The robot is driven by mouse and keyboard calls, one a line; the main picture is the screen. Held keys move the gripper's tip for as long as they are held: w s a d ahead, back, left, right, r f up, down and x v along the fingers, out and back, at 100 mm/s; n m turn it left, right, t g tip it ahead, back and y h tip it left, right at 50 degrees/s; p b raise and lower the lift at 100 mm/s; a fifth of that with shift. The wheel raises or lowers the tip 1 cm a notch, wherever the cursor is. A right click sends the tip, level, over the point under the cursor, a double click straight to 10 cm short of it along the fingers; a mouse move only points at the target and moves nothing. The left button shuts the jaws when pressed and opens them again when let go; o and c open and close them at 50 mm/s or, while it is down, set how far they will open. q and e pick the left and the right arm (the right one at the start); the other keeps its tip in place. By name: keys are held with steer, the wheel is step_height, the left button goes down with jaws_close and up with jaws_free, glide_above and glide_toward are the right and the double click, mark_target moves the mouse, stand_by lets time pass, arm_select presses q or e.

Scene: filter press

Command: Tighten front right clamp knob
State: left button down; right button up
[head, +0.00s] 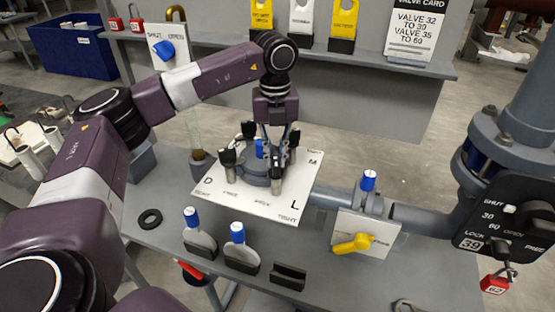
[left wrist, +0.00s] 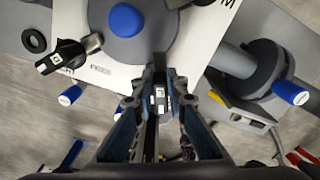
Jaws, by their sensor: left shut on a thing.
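The filter press (head: 258,172) stands on a white plate marked with letters and tighten markings (head: 292,205), with a blue cap (head: 260,148) at its middle. Black clamp knobs stand around it. The front right clamp knob (head: 276,187), near the letter L, also shows in the left wrist view (left wrist: 160,97). My left gripper (head: 277,165) reaches down from above and is shut on this knob, its fingertips on either side of it in the wrist view. The front left knob (head: 228,158) also shows in the wrist view (left wrist: 65,57). My right gripper is not in view.
Right of the press are a pipe with a yellow lever (head: 352,243) and a black valve dial (head: 500,228) with a red padlock (head: 494,284). In front stand two blue-capped paddles (head: 237,245) and an empty black holder (head: 288,276). A black ring (head: 150,219) lies left.

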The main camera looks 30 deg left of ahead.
mark_target(273, 156)
arm_select(q)
steer(key=shift+s+a+r+n+b, duration=0.1)
steer(key=shift+a+n+b, duration=0.1)
steer(key=shift+n, duration=0.85)
steer(key=shift+s+a+r+n+b, duration=0.1)
steer(key=shift+n+b, duration=0.1)
steer(key=shift+n, duration=0.85)
steer(key=c, duration=1.9)
jaws_free()
steer(key=shift+f, duration=0.1)
steer(key=shift+c, duration=0.2)
step_height(273, 156, up, 12)
